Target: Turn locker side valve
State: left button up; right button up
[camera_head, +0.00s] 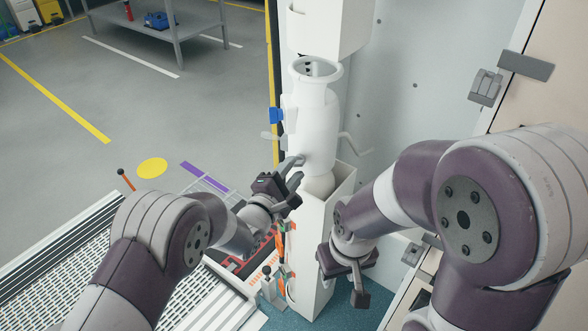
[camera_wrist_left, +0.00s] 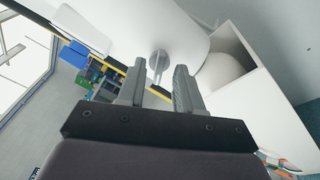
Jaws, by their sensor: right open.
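A white cylindrical body (camera_head: 316,130) with an open ringed top stands upright in a white column. A small grey round valve with a thin lever (camera_wrist_left: 158,62) is on its side in the left wrist view. My left gripper (camera_head: 293,172) is at the lower left side of the white body. In the left wrist view its fingers (camera_wrist_left: 160,80) are apart, with the lever between their tips; I cannot tell whether they touch it. In the head view the gripper mostly hides the valve. My right gripper (camera_head: 345,284) is open and empty, low to the right of the column.
The white column (camera_head: 313,235) stands below the body, close to my right gripper. A pale wall panel (camera_head: 420,70) is behind to the right, with a latched door (camera_head: 484,87). A slatted ramp (camera_head: 60,265) is at the left. Open grey floor (camera_head: 150,110) lies beyond.

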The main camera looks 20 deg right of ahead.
pick_arm(q)
jog(key=shift+x, duration=0.85)
jog(key=shift+s, duration=0.1)
grip_shut()
jog(key=shift+a+f+m+b, duration=0.15)
jog(key=shift+m+b, duration=1.55)
jog(key=shift+m, duration=2.25)
jog(key=shift+d+f+m+b, duration=0.15)
jog(key=shift+m+b, duration=1.5)
jog(key=shift+m, duration=2.25)
jog(key=shift+a+f+m+b, duration=0.15)
jog(key=shift+m+b, duration=1.55)
jog(key=shift+m, duration=2.25)
